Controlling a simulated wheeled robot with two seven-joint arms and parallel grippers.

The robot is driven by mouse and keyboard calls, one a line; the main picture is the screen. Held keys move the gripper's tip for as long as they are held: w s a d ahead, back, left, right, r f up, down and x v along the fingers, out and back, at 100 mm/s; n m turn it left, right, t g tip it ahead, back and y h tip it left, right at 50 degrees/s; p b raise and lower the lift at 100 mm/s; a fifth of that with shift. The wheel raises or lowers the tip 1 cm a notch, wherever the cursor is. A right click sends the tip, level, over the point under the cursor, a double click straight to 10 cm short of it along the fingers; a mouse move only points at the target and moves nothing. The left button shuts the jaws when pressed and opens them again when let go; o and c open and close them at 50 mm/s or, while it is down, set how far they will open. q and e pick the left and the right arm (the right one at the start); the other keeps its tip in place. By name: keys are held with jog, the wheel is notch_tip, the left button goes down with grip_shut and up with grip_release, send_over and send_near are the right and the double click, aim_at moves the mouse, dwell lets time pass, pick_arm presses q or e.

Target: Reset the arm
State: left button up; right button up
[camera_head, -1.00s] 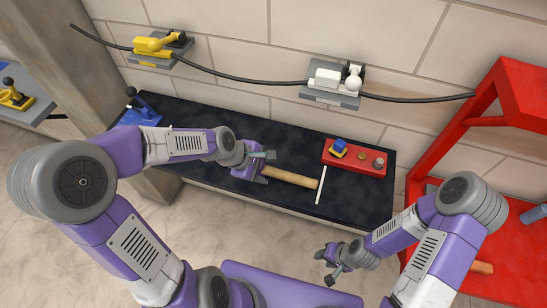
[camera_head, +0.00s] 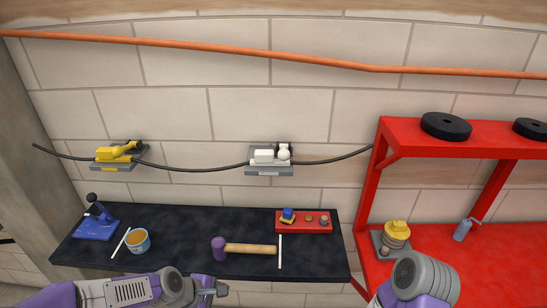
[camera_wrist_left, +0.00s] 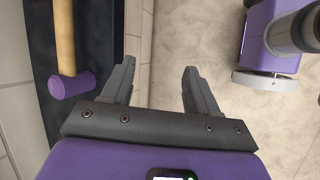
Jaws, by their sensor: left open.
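My left gripper (camera_head: 216,289) is at the bottom of the head view, in front of the dark bench (camera_head: 180,221). In the left wrist view its two jaws (camera_wrist_left: 158,66) are apart with nothing between them, above the pale floor. A mallet with a purple head and wooden handle (camera_head: 250,249) lies on the bench behind the gripper, apart from it. The mallet also shows at the left of the wrist view (camera_wrist_left: 66,40). Only an upper part of my right arm (camera_head: 425,277) shows at the lower right; its gripper is out of view.
A blue device (camera_head: 96,226) and a red block (camera_head: 316,227) with small parts stand there. A red shelf (camera_head: 375,190) is at right. Cabled devices hang on the wall.

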pick_arm(q)
jog(key=s+d+f+m+g, duration=0.1)
jog(key=s+f+m, duration=0.2)
jog(key=f, duration=0.5)
jog(key=s+d+f+m+g, duration=0.1)
jog(key=s+f+m, duration=0.3)
jog(key=f, duration=0.4)
jog(key=s+d+f+m+g, duration=0.1)
jog(key=s+d+f+m, duration=0.1)
jog(key=s+f+m, duration=0.2)
notch_tip(320, 180, down, 4)
jog(key=shift+d+f+m+y, duration=0.3)
jog(key=shift+d+m, duration=0.1)
jog(key=shift+m, duration=0.6)
jog(key=shift+s+r, duration=0.1)
